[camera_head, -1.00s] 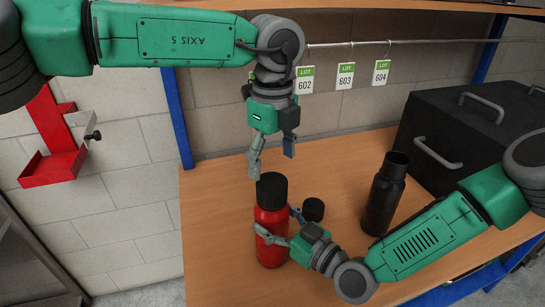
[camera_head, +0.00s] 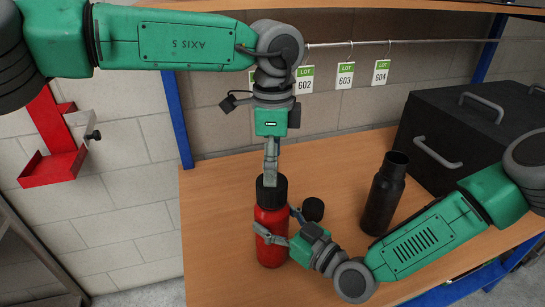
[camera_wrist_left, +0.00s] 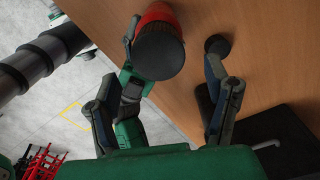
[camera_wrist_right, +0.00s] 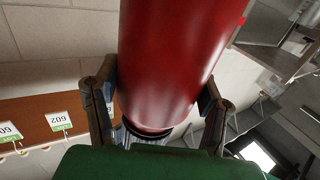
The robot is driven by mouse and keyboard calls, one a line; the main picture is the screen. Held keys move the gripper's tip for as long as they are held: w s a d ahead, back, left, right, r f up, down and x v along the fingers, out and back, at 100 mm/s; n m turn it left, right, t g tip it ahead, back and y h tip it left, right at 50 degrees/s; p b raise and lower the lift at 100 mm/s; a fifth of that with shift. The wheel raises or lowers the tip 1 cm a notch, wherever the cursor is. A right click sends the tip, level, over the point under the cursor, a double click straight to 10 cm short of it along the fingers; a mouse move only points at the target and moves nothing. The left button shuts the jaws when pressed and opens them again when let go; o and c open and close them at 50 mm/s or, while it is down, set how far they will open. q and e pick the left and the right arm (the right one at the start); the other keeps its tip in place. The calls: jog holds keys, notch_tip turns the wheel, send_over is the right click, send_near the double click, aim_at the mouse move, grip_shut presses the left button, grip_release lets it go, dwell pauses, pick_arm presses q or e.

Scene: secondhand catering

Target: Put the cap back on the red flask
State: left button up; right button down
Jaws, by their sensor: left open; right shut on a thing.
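The red flask (camera_head: 271,243) stands upright near the front left of the wooden bench, with a black lid (camera_head: 271,188) on its top. My right gripper (camera_head: 275,220) is shut around the flask's body; the red body fills the middle of the right wrist view (camera_wrist_right: 170,60). My left gripper (camera_head: 271,178) points down at the lid, its fingers seen edge-on. The left wrist view shows its fingers apart, with the round black lid (camera_wrist_left: 158,52) ahead between them; contact cannot be told. A loose black cap (camera_head: 313,209) lies on the bench right of the flask.
A black bottle (camera_head: 384,195) with a bare neck stands further right. A large dark box with handles (camera_head: 470,135) fills the back right. Lot tags (camera_head: 345,75) hang from a rail behind. The bench (camera_head: 225,205) is clear left of the flask.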

aim_at(272, 190)
pick_arm(q)
notch_tip(272, 190, down, 7)
jog(key=shift+f, duration=0.1)
dwell(0.3)
